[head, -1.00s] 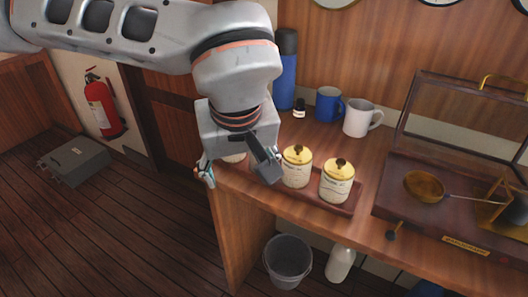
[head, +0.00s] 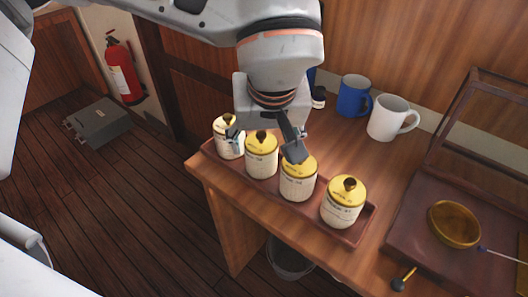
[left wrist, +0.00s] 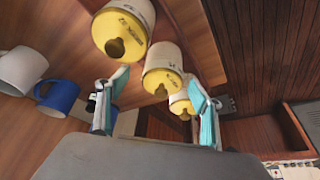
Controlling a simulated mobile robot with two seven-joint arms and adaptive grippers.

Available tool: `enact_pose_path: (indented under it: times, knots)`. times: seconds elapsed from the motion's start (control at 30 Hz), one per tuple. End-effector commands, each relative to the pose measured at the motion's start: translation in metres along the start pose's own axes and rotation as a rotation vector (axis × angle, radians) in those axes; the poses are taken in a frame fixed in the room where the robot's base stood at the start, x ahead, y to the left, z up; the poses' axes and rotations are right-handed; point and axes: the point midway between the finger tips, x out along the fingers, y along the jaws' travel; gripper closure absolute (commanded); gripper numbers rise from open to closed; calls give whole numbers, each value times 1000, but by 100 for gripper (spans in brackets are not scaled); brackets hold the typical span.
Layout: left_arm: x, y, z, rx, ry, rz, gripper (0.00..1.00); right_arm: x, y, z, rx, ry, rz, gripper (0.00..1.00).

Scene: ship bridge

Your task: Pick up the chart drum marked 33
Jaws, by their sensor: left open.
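Several cream chart drums with yellow lids and dark knobs stand upright in a row on a low wooden tray (head: 352,236). In the head view they are the far-left drum (head: 228,148), the second drum (head: 261,161), the third drum (head: 298,185) and the right-hand drum (head: 342,211). Their markings are too small to read, so I cannot tell which is 33. My left gripper (head: 264,147) is open above the second drum, its fingers spread to either side. In the left wrist view, drums (left wrist: 163,68) show beyond and between the open fingers (left wrist: 156,110). My right gripper is not in view.
A blue mug (head: 353,97), a white mug (head: 390,120) and a small bottle (head: 318,98) stand behind the row. A glass-lidded case (head: 425,262) with a brass bowl (head: 453,225) is at right. A bin (head: 290,260) stands below.

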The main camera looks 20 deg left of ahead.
Motion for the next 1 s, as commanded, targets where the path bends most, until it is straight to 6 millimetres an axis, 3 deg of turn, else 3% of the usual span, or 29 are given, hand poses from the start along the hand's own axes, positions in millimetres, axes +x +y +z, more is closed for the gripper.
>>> enact_pose_path:
  times: [0.4, 0.7, 0.73, 0.9, 1.0]
  knots:
    - [52, -6, 5, -1, -4, -1, 34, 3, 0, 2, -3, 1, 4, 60]
    - [56, -6, 3, 0, 0, 2, 34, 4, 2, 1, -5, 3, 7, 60]
    - [56, -6, 3, 0, 0, 1, 36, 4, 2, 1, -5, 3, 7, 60]
    - [56, -6, 3, 0, 0, 1, 80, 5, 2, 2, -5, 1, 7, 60]
    - [55, -6, 3, 0, 0, 2, 80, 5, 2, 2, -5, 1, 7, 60]
